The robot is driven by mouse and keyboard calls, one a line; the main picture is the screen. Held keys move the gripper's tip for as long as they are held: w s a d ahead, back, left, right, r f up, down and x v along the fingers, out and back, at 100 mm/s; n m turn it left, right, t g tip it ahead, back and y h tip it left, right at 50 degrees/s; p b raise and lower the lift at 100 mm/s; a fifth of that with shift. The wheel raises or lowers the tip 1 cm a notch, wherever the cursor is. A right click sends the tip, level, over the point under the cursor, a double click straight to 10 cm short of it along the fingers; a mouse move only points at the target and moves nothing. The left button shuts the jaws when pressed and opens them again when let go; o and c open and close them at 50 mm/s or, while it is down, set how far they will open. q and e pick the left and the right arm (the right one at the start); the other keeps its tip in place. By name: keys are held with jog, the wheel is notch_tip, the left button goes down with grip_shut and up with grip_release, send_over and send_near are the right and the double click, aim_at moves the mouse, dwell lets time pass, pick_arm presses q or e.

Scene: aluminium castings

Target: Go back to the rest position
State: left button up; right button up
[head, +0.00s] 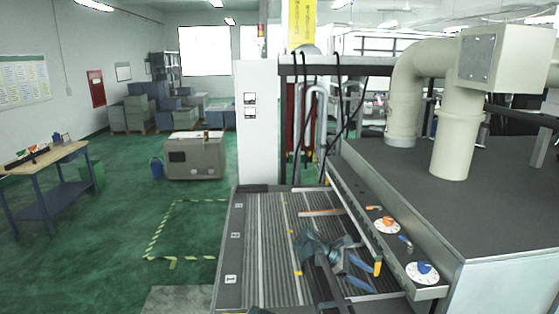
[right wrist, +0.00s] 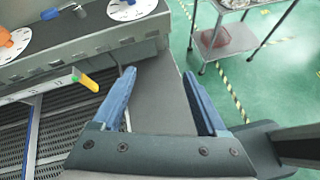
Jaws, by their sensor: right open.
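My right gripper (head: 362,275) is over the right front part of a grey grooved bench (head: 262,270). Its two blue fingers are spread apart with nothing between them, as the right wrist view (right wrist: 158,75) shows. A lever with an orange-yellow grip (right wrist: 85,80) is close to the left of the fingers in that view; the grip also shows in the head view (head: 377,268). I cannot tell the exact gap between grip and finger. My left gripper is in neither view.
A control rail with a blue-knobbed dial (head: 422,272) and an orange-knobbed dial (head: 386,226) runs along the bench's right side. Large beige pipes (head: 460,140) rise behind. In the right wrist view, a metal cart (right wrist: 225,45) stands on green floor. Open floor (head: 120,220) lies left.

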jog(key=s+a+f+m+y+b, duration=0.5)
jog(key=s+a+f+b, duration=0.4)
jog(key=s+f, duration=0.4)
jog(key=s+a+f+m+t+y+b, duration=0.1)
jog(key=s+a+f+m+y+b, duration=0.4)
jog(key=s+a+f+b, duration=0.4)
jog(key=s+a+f, duration=0.2)
jog(key=s+f, duration=0.2)
jog(key=f, duration=0.3)
jog(key=shift+s+a+f, duration=0.15)
